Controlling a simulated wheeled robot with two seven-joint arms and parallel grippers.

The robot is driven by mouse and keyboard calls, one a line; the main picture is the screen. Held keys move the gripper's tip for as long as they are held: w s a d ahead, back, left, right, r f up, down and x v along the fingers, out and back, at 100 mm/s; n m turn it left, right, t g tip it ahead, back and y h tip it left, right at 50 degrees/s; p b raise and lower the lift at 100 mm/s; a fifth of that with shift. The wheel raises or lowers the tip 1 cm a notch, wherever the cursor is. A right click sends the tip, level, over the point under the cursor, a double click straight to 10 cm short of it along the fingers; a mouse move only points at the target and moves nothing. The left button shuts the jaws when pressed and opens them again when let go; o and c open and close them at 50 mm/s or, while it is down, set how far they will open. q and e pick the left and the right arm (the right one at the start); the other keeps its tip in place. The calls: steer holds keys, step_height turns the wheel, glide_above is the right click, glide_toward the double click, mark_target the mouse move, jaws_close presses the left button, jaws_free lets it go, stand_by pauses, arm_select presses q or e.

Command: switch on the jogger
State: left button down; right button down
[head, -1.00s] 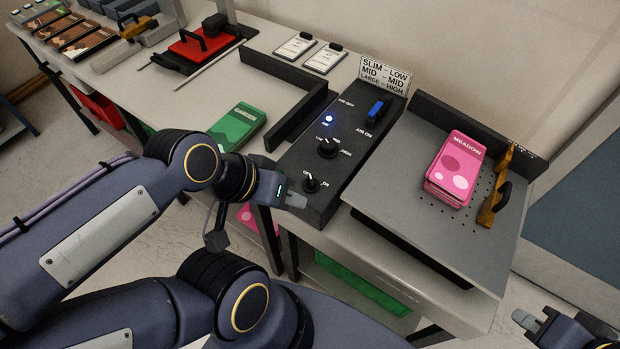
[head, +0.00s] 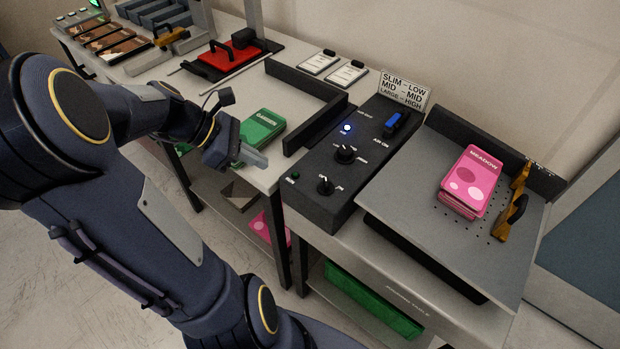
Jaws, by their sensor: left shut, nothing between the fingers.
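The jogger is a tilted grey perforated plate (head: 410,190) with a stack of pink MEADOW sheets (head: 470,182) on it. Left of it is a black control box (head: 320,208). Its front OFF/ON knob (head: 325,185) has a white pointer toward the back; which label it marks is too small to tell. A small green lamp (head: 295,176) is beside it. Behind are a speed knob (head: 345,154), a lit blue lamp (head: 347,128) and a blue air switch (head: 393,123). My left gripper (head: 258,160) is shut and empty, left of the box and apart from it.
A green GARDEN stack (head: 262,132) lies behind my left gripper, near a black angled fence (head: 312,118). A sign (head: 406,90) stands behind the box. Brown stops with a black handle (head: 512,208) stand at the plate's right. A green bin (head: 372,300) is below.

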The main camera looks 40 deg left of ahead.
mark_target(323, 183)
arm_select(q)
steer(key=b+x, duration=0.1)
steer(key=x, duration=0.9)
steer(key=shift+s+d+f, duration=0.1)
steer(key=shift+f, duration=0.05)
steer(key=shift+w+d, duration=1.35)
steer(key=shift+d, duration=0.15)
steer(key=shift+w+m+g+p, duration=0.1)
steer(key=shift+m+g+p, duration=0.2)
steer(key=shift+m+p, duration=0.1)
